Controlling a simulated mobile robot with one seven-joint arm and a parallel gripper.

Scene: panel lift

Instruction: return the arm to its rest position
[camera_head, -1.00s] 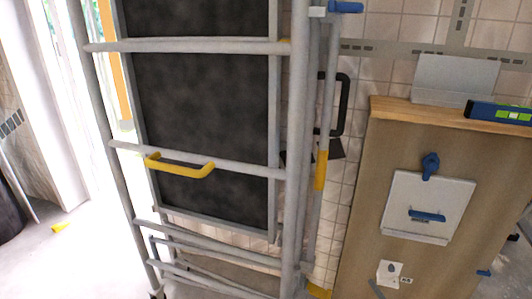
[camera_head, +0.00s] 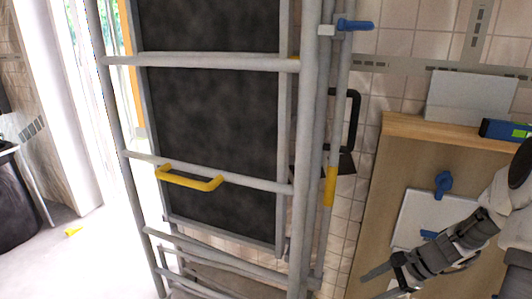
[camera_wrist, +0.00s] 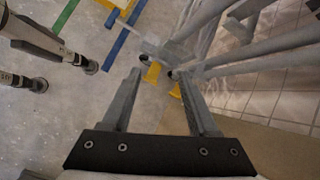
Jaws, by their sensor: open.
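My gripper (camera_head: 382,283) shows at the lower right of the head view, in front of the wooden cabinet. Its two fingers are apart with nothing between them. In the wrist view my gripper (camera_wrist: 155,78) is also open and empty, pointing down past the frame's foot toward the floor. My arm comes in from the right edge of the head view. The grey metal frame (camera_head: 225,63) with a dark panel (camera_head: 208,110) stands left of my gripper, apart from it in the head view. A yellow handle (camera_head: 190,180) is on its middle bar.
A wooden cabinet (camera_head: 385,165) stands at the right, with a grey plate (camera_head: 470,97) and a blue level (camera_head: 505,130) on top. A tiled wall (camera_head: 400,50) is behind. Yellow parts and blue and green floor lines (camera_wrist: 115,48) show below. Open floor (camera_head: 90,265) lies at the left.

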